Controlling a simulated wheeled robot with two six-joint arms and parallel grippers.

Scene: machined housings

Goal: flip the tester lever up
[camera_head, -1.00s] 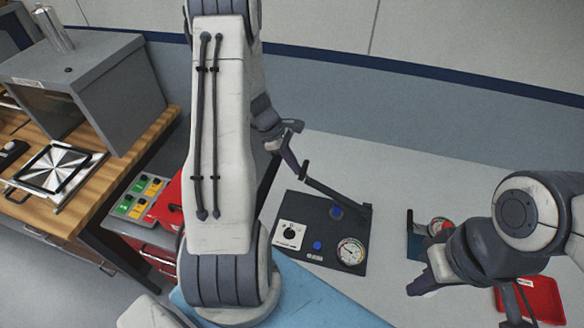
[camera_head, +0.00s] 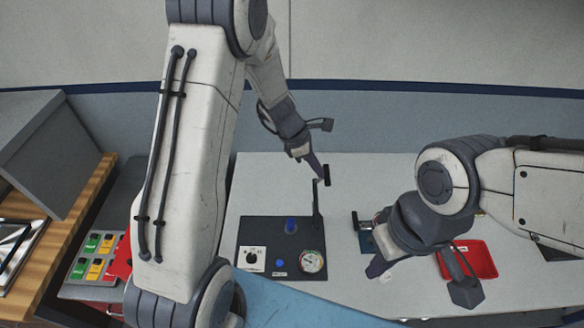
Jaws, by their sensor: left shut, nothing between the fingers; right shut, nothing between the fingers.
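The tester is a dark panel (camera_head: 262,232) with a round gauge (camera_head: 312,261), a white-plated dial, a blue button and a blue part, flat on the grey table. Its lever (camera_head: 317,203) rises from the panel's right side and stands about upright, with a dark crossbar handle (camera_head: 327,176) at the top. My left gripper (camera_head: 321,173) is shut and empty, its fingertips at the left side of the handle; whether they touch it I cannot tell. My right gripper (camera_head: 376,268) is shut and empty, low over the table to the right of the panel.
A red tray (camera_head: 478,261) lies right of my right gripper, and a small blue-based device (camera_head: 366,240) stands partly hidden behind it. A box of green and yellow buttons (camera_head: 92,262) is at the left. A blue mat (camera_head: 290,305) lies in front.

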